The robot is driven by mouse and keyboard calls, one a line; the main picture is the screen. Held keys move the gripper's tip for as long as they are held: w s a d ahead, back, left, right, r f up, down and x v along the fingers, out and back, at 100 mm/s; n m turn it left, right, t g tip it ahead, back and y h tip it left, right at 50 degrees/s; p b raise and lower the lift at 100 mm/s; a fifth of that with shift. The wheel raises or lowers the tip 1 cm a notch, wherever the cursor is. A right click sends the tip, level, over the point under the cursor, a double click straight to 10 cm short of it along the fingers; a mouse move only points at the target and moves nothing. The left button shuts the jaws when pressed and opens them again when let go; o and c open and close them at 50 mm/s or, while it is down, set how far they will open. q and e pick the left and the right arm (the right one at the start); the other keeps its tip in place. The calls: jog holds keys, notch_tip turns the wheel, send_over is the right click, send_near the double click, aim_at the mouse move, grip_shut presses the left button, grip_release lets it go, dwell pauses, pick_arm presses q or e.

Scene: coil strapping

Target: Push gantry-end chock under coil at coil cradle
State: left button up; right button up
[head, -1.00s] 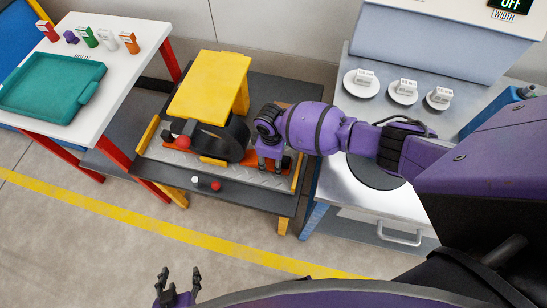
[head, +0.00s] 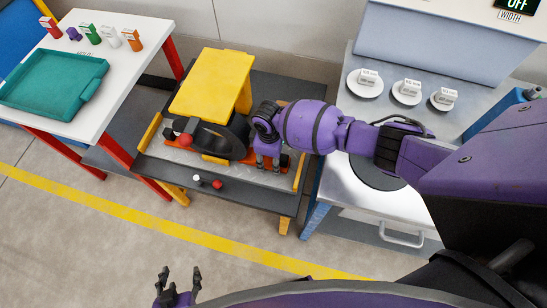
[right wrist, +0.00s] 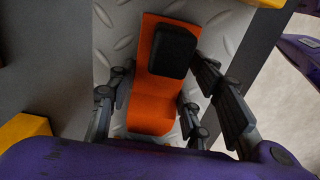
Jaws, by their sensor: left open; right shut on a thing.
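A black coil (head: 238,130) stands in the coil cradle (head: 222,174), partly hidden under the yellow gantry-like frame (head: 212,80). My right gripper (head: 267,165) points down at the right end of the cradle, close beside the coil. It is shut on an orange chock (right wrist: 155,103) with a black block on top; in the right wrist view its fingers flank the chock. In the head view the gripper covers much of this chock, so its contact with the coil cannot be told. Another orange chock with a red knob (head: 185,140) is left of the coil. My left gripper (head: 180,274) is open and empty, away from the cradle.
Red and white knobs (head: 207,181) sit on the cradle table's front edge. A white table with a teal tray (head: 52,80) stands left. A metal bench with white discs (head: 406,90) stands right, under my right arm. The floor in front is clear.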

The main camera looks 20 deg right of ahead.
pick_arm(q)
jog(key=shift+s+f, duration=0.1)
jog(key=shift+f, duration=0.05)
pick_arm(e)
jog(key=shift+w+a, duration=0.25)
jog(key=shift+a, duration=0.05)
jog(key=o, duration=1.5)
notch_tip(320, 180, up, 12)
notch_tip(320, 180, up, 5)
jog(key=p, duration=0.4)
send_over(268, 160)
jog(key=s+d, duration=0.2)
jog(key=d, duration=0.1)
pick_arm(q)
jog(key=w+r+t, duration=0.1)
jog(key=w+r, duration=0.4)
jog(key=r, duration=0.2)
pick_arm(e)
jog(key=shift+w+a+r, duration=0.1)
jog(key=shift+w+a, duration=0.05)
pick_arm(q)
jog(key=shift+f, duration=0.1)
